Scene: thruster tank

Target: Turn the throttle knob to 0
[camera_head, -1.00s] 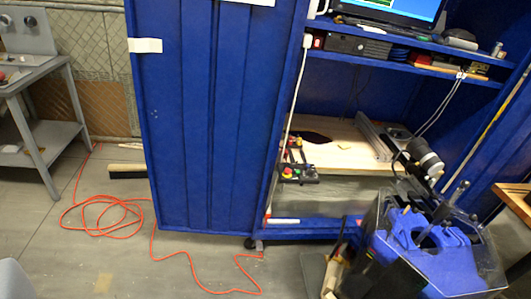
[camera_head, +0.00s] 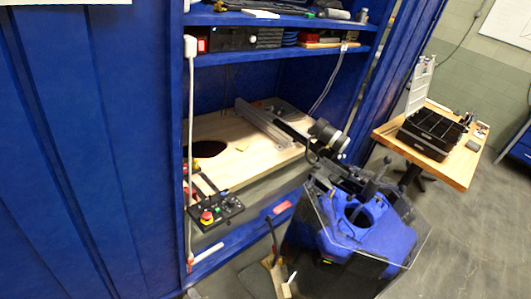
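A black control box (camera_head: 228,208) stands at the front left of the wooden shelf in the blue cabinet. It carries a red mushroom button on yellow (camera_head: 207,216), a green button and several small dark controls. The throttle knob may be among them, but I cannot make out which control it is or its setting. My gripper is not visible in this view, and nothing shows touching the control box.
The cabinet's blue door (camera_head: 90,150) fills the left. A blue-and-black machine with a clear shield (camera_head: 365,225) stands in front of the cabinet, right of the control box. A wooden table (camera_head: 458,165) with a black case stands at right. Grey floor shows at lower right.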

